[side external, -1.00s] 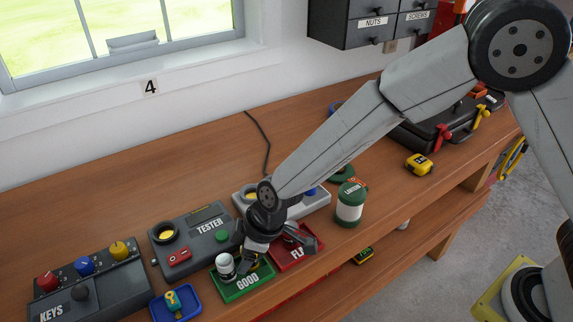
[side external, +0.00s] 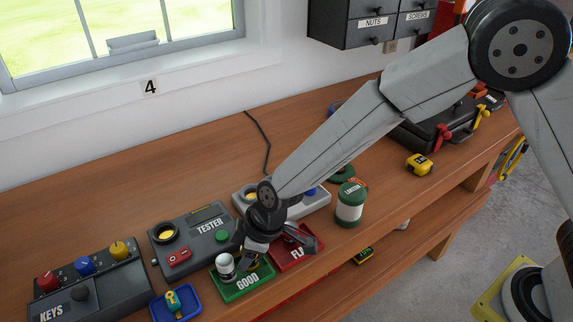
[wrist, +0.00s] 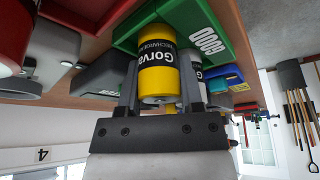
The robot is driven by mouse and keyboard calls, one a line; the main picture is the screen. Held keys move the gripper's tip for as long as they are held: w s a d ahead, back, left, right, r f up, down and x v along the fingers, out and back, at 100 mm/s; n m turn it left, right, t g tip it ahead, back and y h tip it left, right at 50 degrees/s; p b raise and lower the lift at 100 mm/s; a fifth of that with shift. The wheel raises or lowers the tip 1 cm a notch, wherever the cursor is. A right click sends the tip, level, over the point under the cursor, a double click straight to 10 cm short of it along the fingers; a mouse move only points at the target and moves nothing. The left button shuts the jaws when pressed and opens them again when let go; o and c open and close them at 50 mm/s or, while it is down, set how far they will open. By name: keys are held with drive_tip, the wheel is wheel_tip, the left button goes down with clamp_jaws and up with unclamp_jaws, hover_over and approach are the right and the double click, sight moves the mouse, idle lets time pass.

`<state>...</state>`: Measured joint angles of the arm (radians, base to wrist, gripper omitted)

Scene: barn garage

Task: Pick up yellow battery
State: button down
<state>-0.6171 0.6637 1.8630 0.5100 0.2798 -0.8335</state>
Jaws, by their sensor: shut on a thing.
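The yellow battery (wrist: 157,72), with a black label band, is between the two fingers of my gripper (wrist: 158,92) in the wrist view. My gripper is shut on it. In the side view my gripper (side external: 250,259) is low over the green GOOD tray (side external: 248,283), and the fingers and wrist hide most of the battery. The tray also shows in the wrist view (wrist: 222,50). I cannot tell whether the battery still touches the tray floor. A white battery (side external: 225,266) stands upright in the tray, close to my gripper's left side.
A red tray (side external: 300,257) adjoins the green tray on the right. The grey TESTER box (side external: 190,242) is behind left, and a blue tray (side external: 158,310) with a key is at left. A green-and-white lantern (side external: 349,208) stands to the right.

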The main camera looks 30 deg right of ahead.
drive_tip(key=shift+r, duration=0.15)
drive_tip(key=shift+r, duration=0.7)
drive_tip(key=s+d+r, duration=0.7)
drive_tip(key=s+r, duration=0.4)
drive_tip(key=s, duration=0.1)
drive_tip(key=shift+r, duration=0.2)
drive_tip(key=shift+d, duration=0.15)
drive_tip(key=shift+w, duration=0.15)
